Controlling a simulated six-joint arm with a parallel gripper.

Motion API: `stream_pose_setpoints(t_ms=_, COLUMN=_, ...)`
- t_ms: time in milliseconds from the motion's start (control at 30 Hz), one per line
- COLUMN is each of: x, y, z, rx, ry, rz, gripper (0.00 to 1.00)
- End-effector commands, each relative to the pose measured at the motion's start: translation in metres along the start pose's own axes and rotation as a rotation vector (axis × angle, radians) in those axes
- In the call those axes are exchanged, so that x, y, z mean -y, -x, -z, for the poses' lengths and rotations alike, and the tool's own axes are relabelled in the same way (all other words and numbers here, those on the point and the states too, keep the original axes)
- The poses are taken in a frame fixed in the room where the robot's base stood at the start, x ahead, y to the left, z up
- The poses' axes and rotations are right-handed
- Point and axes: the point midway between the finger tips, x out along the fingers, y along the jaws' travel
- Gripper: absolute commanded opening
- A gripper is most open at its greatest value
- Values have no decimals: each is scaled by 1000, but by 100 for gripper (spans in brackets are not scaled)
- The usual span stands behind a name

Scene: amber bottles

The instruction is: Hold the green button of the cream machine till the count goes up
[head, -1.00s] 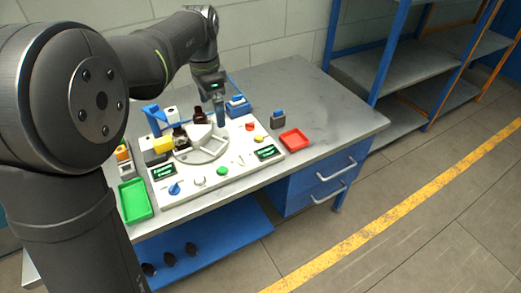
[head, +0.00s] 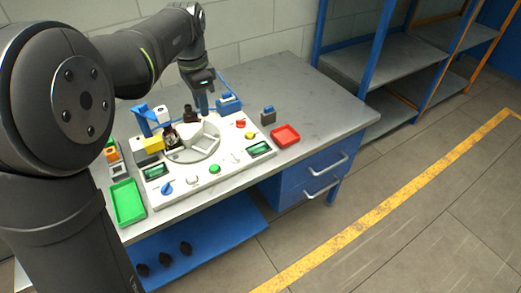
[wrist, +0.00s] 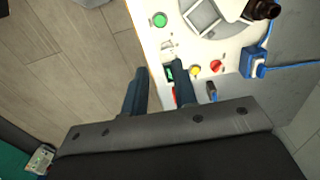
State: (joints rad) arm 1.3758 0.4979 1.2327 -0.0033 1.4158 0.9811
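The cream machine (head: 232,163) lies on the grey bench. Its green button (head: 214,169) is on the front part, between a white button (head: 192,180) and the right display; it also shows in the wrist view (wrist: 159,19), uncovered. The right display (head: 259,149) and left display (head: 157,171) are dark green; their figures are too small to read.
A blue knob (head: 166,187), a yellow button (head: 249,135) and a red button (head: 240,124) are on the machine. A red tray (head: 286,136) lies to the right, a green tray (head: 128,203) to the left. The bench's right end is clear.

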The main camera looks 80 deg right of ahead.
Motion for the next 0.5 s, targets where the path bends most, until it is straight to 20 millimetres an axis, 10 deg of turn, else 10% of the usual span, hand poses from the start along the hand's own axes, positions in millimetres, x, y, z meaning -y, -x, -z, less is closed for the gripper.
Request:
stream_pose_setpoints(t_ms=133, x=0, y=0, z=0, rx=0, ry=0, rz=0, gripper=0)
stream_pose_setpoints(t_ms=500, x=0, y=0, z=0, rx=0, ry=0, rz=0, gripper=0)
